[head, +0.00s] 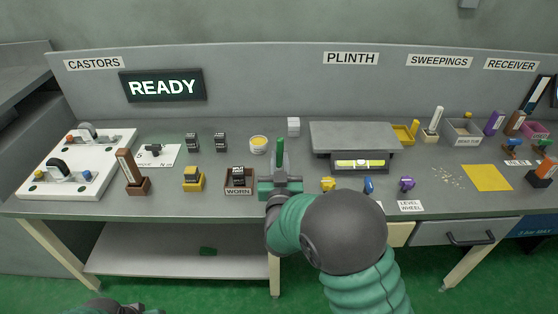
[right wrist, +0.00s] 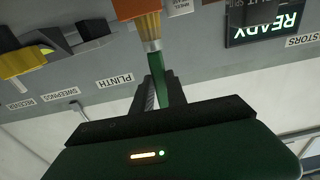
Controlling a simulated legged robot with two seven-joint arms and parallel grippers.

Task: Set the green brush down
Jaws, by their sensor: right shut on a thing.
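My right gripper (head: 280,184) is shut on the green brush (head: 280,152) over the front middle of the bench. In the right wrist view, which is upside down, the brush (right wrist: 161,86) sits between the fingers of my right gripper (right wrist: 158,92). Its pale ferrule and tan bristles extend from the handle, with an orange patch at their end. I cannot tell whether the brush touches the bench. My left gripper is out of view; only a bit of the left arm shows.
The dark tray marked WORN (head: 227,187) stands just left of my right gripper. A yellow-topped tub (head: 258,145) and a white cube (head: 293,126) stand behind. The grey plinth (head: 350,134) is to the right. Small yellow, blue and purple pieces lie near the front edge.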

